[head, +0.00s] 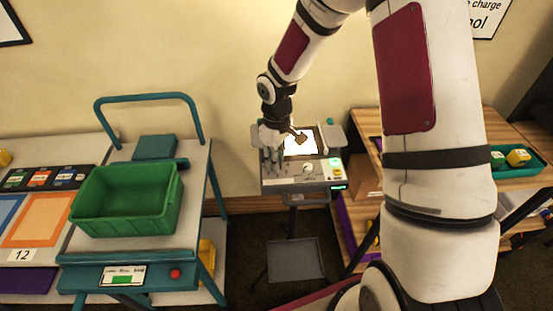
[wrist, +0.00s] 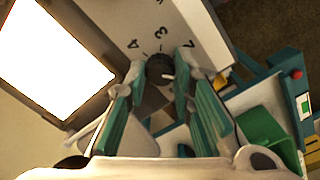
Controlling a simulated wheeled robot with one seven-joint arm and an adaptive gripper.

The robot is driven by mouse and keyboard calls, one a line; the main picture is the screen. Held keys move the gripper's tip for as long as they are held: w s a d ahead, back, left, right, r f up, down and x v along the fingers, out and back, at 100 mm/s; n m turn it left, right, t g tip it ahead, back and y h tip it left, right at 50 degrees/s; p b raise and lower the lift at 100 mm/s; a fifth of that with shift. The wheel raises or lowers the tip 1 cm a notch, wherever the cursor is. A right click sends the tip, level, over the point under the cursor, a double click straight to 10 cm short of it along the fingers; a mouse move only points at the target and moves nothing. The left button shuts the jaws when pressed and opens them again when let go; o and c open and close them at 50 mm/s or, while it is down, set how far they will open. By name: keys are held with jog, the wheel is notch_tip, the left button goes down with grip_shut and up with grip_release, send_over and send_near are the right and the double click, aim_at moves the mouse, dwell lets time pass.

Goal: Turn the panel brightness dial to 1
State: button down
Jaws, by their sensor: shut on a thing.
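The control panel (head: 300,181) stands on a post in front of the wall, with a bright lit screen (head: 298,145) on its top. In the wrist view a dark round dial (wrist: 160,66) sits on the panel's grey face (wrist: 150,20), with printed 4, 3 and 2 around it. No 1 shows there. My gripper (wrist: 158,76) is shut on the dial, one teal-padded finger on each side. A small pale mark shows on the dial, but its exact direction is unclear. In the head view my gripper (head: 273,164) reaches down at the panel's left side and hides the dial.
A green bin (head: 125,199) sits on a teal-framed cart left of the panel. A wooden shelf (head: 365,135) stands close on the right. A grey tray (head: 295,260) is low beneath the panel. The screen (wrist: 50,50) lies close beside my fingers.

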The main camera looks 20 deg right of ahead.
jog(key=c, duration=1.4)
grip_release()
jog(key=shift+o, duration=0.2)
jog(key=m, duration=0.4)
jog(key=shift+m, duration=0.4)
jog(key=m+b, duration=0.1)
jog(key=m, duration=0.4)
notch_tip(320, 180, up, 15)
jog(key=b, duration=0.1)
jog(key=s+r+n+t+h, duration=0.1)
jog(key=s+r+t, duration=0.2)
jog(key=s+r, duration=0.9)
jog(key=shift+s+d+n, duration=0.2)
jog(key=shift+s+n, duration=0.1)
jog(key=shift+s, duration=0.3)
